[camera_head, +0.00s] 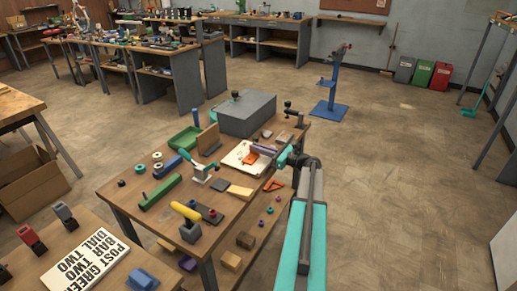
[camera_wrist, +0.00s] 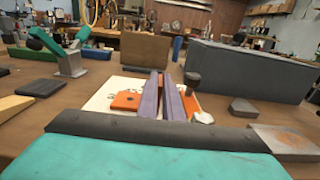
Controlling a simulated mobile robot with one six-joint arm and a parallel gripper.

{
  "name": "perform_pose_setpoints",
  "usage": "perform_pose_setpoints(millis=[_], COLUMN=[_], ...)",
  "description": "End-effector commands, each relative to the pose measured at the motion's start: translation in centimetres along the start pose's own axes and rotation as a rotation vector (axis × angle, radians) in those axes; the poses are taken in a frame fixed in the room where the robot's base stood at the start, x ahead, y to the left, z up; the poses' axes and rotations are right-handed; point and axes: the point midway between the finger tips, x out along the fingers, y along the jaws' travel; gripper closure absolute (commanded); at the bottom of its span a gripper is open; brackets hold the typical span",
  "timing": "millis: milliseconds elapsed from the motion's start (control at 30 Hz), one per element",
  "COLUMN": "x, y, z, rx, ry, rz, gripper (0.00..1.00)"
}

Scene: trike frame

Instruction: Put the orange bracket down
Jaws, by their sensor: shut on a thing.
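The orange bracket (camera_head: 250,157) is at the white sheet on the wooden workbench, at the tip of my gripper (camera_head: 262,149). In the wrist view, my gripper's two long purple fingers (camera_wrist: 166,82) are close together. Orange parts of the bracket (camera_wrist: 126,101) show on both sides of them, over the white sheet (camera_wrist: 98,100). My gripper is shut on the bracket; the fingers hide its middle. The bracket looks low over the sheet, but I cannot tell whether it touches.
A large grey box (camera_head: 247,114) stands behind the sheet. A teal clamp (camera_head: 200,170) and a wooden block (camera_head: 239,192) are to the left and front. Another orange piece (camera_head: 273,185) lies near the bench's right edge. Grey blocks (camera_wrist: 243,107) sit right of the fingers.

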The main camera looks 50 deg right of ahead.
Motion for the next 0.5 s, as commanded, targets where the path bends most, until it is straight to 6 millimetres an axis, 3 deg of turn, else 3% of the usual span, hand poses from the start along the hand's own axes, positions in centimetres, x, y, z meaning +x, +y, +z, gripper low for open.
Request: perform_pose_setpoints(millis=[67,100,200,500], x=[0.00,0.00,0.00,0.00], y=[-0.01,0.00,0.00,0.00], z=[-0.10,-0.14,-0.13,-0.14], rx=[0.000,0.000,0.000,0.000], ry=[-0.002,0.000,0.000,0.000], rz=[0.000,0.000,0.000,0.000], gripper=[1.00,0.87,0.75,0.75])
